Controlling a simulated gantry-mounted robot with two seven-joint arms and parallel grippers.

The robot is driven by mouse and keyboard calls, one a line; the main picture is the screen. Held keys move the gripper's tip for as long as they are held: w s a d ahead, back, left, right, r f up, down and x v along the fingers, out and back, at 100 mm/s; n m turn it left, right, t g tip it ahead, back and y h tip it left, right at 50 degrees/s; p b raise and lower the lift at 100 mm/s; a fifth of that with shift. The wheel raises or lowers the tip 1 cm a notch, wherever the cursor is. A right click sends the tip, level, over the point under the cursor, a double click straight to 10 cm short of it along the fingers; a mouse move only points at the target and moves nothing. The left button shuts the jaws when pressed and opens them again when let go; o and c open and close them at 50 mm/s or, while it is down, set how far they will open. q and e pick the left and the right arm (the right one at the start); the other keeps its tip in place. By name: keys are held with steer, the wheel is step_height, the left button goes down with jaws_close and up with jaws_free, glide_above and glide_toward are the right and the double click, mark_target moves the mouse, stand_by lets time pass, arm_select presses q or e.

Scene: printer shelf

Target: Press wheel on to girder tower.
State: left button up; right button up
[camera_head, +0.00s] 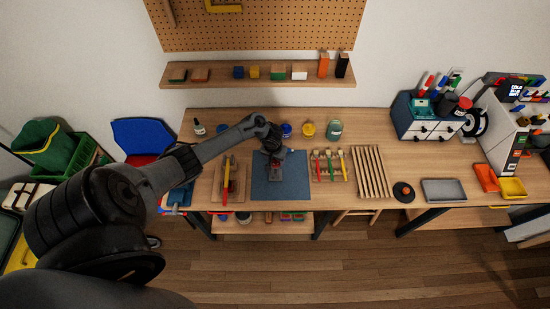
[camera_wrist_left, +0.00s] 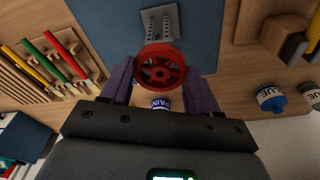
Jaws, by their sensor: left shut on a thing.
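My left gripper (camera_head: 271,150) is over the blue mat (camera_head: 263,189). In the left wrist view its two fingers (camera_wrist_left: 160,85) are shut on a red spoked wheel (camera_wrist_left: 160,66), one on each side of its rim. A grey perforated girder tower (camera_wrist_left: 159,18) stands on the mat just beyond the wheel. The wheel overlaps the tower's near end in the wrist view, and I cannot tell whether they touch. My right gripper is not in view.
Paint brushes (camera_head: 329,166) lie right of the mat, and a wooden tool board (camera_head: 229,182) lies left. Paint jars (camera_head: 308,128) line the back of the workbench. A slatted wooden rack (camera_head: 369,171) is farther right. The mat's front part is clear.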

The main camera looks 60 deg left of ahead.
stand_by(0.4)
arm_select(q)
steer(key=shift+f, duration=0.7)
stand_by(1.0)
steer(key=o, duration=1.1)
